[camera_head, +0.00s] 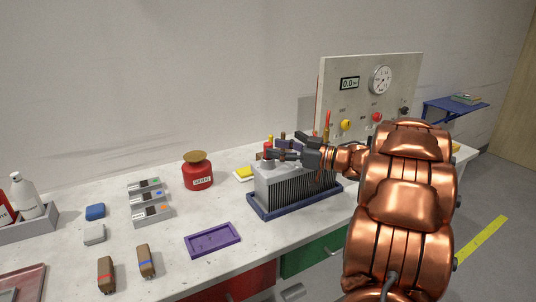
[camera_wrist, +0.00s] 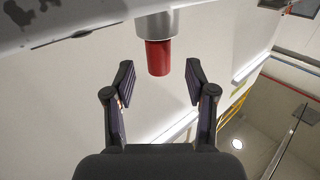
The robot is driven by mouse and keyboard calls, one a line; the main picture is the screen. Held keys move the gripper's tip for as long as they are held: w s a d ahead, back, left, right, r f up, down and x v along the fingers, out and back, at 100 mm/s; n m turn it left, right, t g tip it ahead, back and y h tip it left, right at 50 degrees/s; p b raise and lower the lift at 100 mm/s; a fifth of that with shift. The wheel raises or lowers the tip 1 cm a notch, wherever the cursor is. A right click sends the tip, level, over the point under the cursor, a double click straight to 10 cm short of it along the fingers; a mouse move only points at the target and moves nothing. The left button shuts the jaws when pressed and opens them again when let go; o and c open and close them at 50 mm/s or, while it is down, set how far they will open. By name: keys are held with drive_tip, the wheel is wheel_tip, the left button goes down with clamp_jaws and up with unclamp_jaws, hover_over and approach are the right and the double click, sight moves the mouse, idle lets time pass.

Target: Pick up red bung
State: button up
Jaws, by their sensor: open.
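The red bung (camera_wrist: 158,58) shows in the wrist view as a short red cylinder seated in a pale grey round collar (camera_wrist: 157,22). In the head view the red bung (camera_head: 268,146) is a small red spot on top of the grey finned block (camera_head: 290,188), beside my gripper. My gripper (camera_wrist: 160,76) is open and empty. Its two fingers stand on either side of the bung's line, with the bung's free end around fingertip level and gaps on both sides. In the head view my gripper (camera_head: 276,152) is above the finned block and partly hides what lies behind.
The finned block sits in a blue tray (camera_head: 262,213). Behind it stands an upright panel (camera_head: 363,95) with a gauge and coloured knobs. A red container (camera_head: 198,175), a purple tray (camera_head: 212,240) and grey boxes (camera_head: 152,215) lie to the left. Bare table separates them.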

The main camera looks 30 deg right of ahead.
sight(268, 146)
drive_tip(key=shift+x, duration=1.65)
clamp_jaws()
